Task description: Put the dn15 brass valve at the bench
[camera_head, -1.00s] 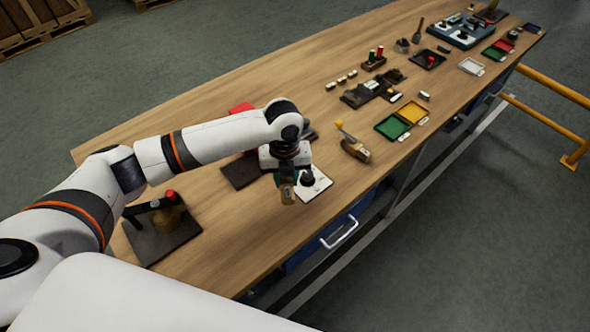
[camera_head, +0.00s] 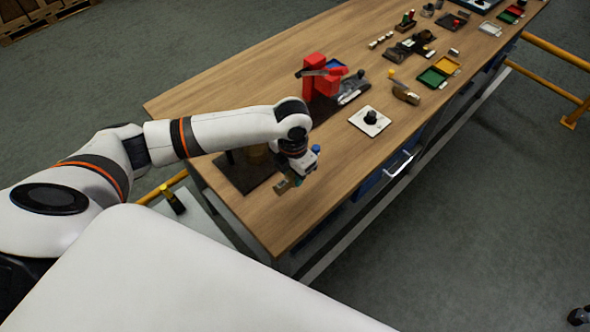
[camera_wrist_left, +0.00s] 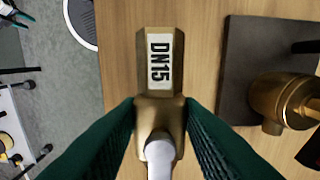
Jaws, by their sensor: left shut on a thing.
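The dn15 brass valve (camera_wrist_left: 160,105) is between the green-padded fingers of my left gripper (camera_wrist_left: 159,125) in the left wrist view. A white label on its body reads DN15, and a pale handle shows at the bottom. In the head view, my left gripper (camera_head: 290,180) holds the valve (camera_head: 283,187) over the near left end of the wooden bench (camera_head: 215,100). I cannot tell whether the valve touches the bench top.
A dark plate (camera_head: 240,178) with a brass fitting (camera_wrist_left: 285,97) is beside the held valve. A red vise-like tool (camera_head: 320,80), a white plate with a black knob (camera_head: 370,120) and a yellow-handled valve (camera_head: 405,93) stand farther along. Bare wood lies near the bench's front edge.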

